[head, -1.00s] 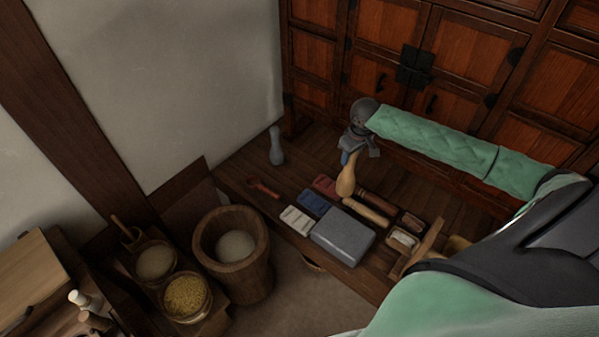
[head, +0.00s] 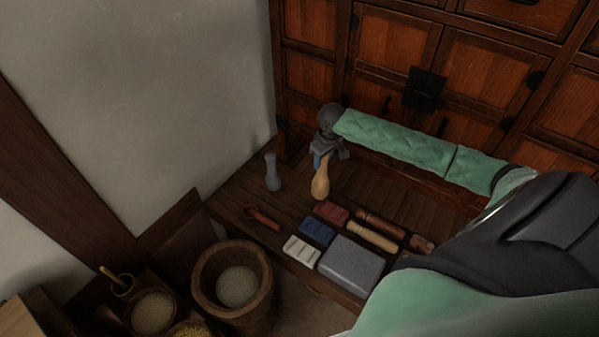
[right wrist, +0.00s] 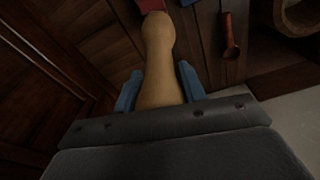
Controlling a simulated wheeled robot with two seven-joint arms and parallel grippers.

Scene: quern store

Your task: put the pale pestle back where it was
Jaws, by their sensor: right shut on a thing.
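The pale wooden pestle (head: 320,183) hangs roughly upright, wide end down, from my right gripper (head: 323,160). The gripper is shut on its upper part. In the right wrist view the pestle (right wrist: 157,45) sits between the blue fingers of the gripper (right wrist: 159,88). In the head view its lower end shows over bare planks of the low wooden bench (head: 232,197); whether it touches them I cannot tell. A grey pestle-like piece (head: 273,173) stands upright to its left. My left gripper is not in view.
On the bench lie a red spoon (head: 263,217), a red block (head: 331,211), a blue block (head: 317,231), a white block (head: 301,250), a grey stone slab (head: 350,265) and a pale wooden rod (head: 372,236). A wooden mortar (head: 262,278) stands in front; a cabinet (head: 395,45) stands behind.

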